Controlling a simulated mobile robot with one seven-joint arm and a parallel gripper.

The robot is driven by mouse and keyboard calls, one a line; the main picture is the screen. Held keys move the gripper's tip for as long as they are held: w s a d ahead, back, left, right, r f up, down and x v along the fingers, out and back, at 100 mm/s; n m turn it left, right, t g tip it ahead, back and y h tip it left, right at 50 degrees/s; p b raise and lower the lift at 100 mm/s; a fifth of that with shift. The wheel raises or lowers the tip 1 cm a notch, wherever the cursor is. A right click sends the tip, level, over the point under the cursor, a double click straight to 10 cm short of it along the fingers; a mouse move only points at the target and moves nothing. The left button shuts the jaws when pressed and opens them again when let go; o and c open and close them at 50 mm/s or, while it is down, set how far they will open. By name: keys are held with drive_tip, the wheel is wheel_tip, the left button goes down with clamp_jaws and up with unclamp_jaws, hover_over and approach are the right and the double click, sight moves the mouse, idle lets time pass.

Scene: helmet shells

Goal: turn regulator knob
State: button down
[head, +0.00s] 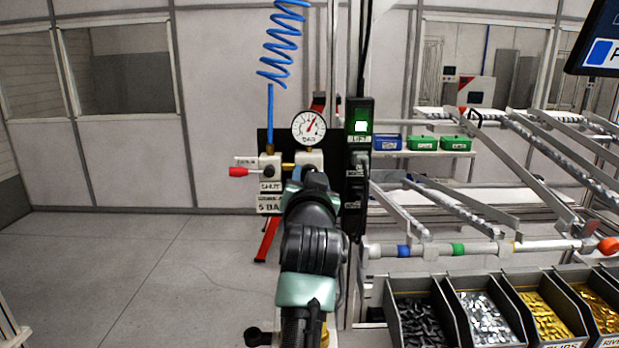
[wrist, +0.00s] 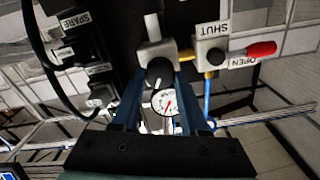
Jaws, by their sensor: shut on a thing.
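The black regulator knob (wrist: 159,71) shows in the wrist view on the front of a pale regulator body (wrist: 152,51). My gripper (wrist: 158,80) has its two blue fingers on either side of the knob and is shut on it. A white line marks the knob's face. The round pressure gauge (head: 309,127) sits above the regulator in the head view, its red needle pointing up and to the right. The gauge (wrist: 166,103) also shows between my fingers in the wrist view. In the head view my arm hides the knob and most of my gripper.
Left of the regulator is a shut-off valve with a red lever (head: 238,171), labelled SHUT and OPEN. A blue coiled hose (head: 283,45) hangs above it. A black switch box (head: 358,150) stands close on the right. Parts bins (head: 490,315) lie lower right; floor at left is clear.

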drive_tip(key=shift+c, duration=2.1)
unclamp_jaws()
drive_tip(key=s+b, duration=0.4)
drive_tip(key=s, duration=0.9)
drive_tip(key=shift+b, duration=0.35)
drive_tip(key=s+r+n+t, duration=0.3)
drive_tip(key=s+r+t, duration=0.6)
drive_tip(key=s+r, duration=0.8)
drive_tip(key=s, duration=0.2)
drive_tip(key=shift+s+r, duration=0.3)
drive_tip(key=shift+s, duration=0.1)
drive_tip(key=shift+a, duration=0.1)
